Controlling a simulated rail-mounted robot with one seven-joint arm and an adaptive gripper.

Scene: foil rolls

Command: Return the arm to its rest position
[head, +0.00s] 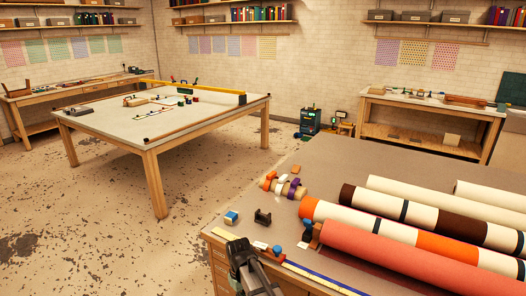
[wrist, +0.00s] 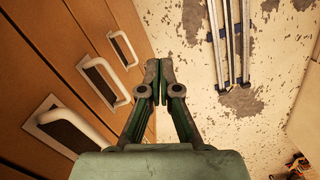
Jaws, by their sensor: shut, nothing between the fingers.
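My gripper (head: 240,248) is low in the head view, at the front left corner of the near table, in front of the drawer unit's side. In the wrist view my gripper (wrist: 158,78) is shut, its fingertips together with nothing between them. It hangs beside the wooden drawer fronts (wrist: 60,75) with their pale handles, above the worn floor. I cannot tell how wide the gap to the drawers is. The rest of my arm is largely out of the head view.
The near table (head: 330,160) holds large foil rolls (head: 405,256), small coloured rolls (head: 284,187), a blue-topped block (head: 231,218) and a blue-yellow strip (head: 322,281) near its front edge. A second table (head: 140,122) stands behind. Open floor (head: 90,220) lies left.

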